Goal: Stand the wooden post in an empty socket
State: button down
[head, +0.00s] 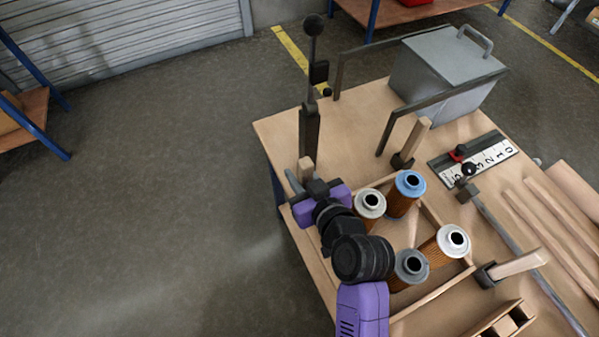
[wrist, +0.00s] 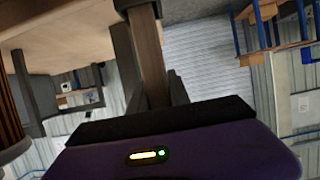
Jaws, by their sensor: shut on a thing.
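My gripper (head: 304,184) is at the table's left edge, shut on a wooden post (head: 306,168), whose pale upper end shows in the head view. In the wrist view the post (wrist: 149,62) runs between the two grey fingers. Its far end meets a dark piece (wrist: 138,4) at the top edge of that view; I cannot tell whether it sits inside it. Two other wooden posts stand in dark sockets: one (head: 414,138) in the socket (head: 402,161) behind the tray, one tilted in view (head: 518,263) in the socket (head: 486,275) at the right. I cannot make out an empty socket.
Several filter cartridges stand in a wooden tray (head: 434,216) beside my arm, including a blue-topped one (head: 410,183). A dark upright (head: 309,130) rises close behind my gripper. A grey lidded box (head: 446,75) and a scale plate (head: 486,161) are farther back. Bare tabletop (head: 350,125) lies between.

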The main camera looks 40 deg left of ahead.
jog(key=shift+f+b, duration=1)
jog(key=shift+f, duration=0.2)
jog(key=c, duration=1.1)
grip_release()
jog(key=v, duration=0.7)
jog(key=shift+s+d+r, duration=0.1)
jog(key=shift+d+r, duration=0.1)
jog(key=shift+d, duration=0.1)
jog(key=shift+s, duration=0.1)
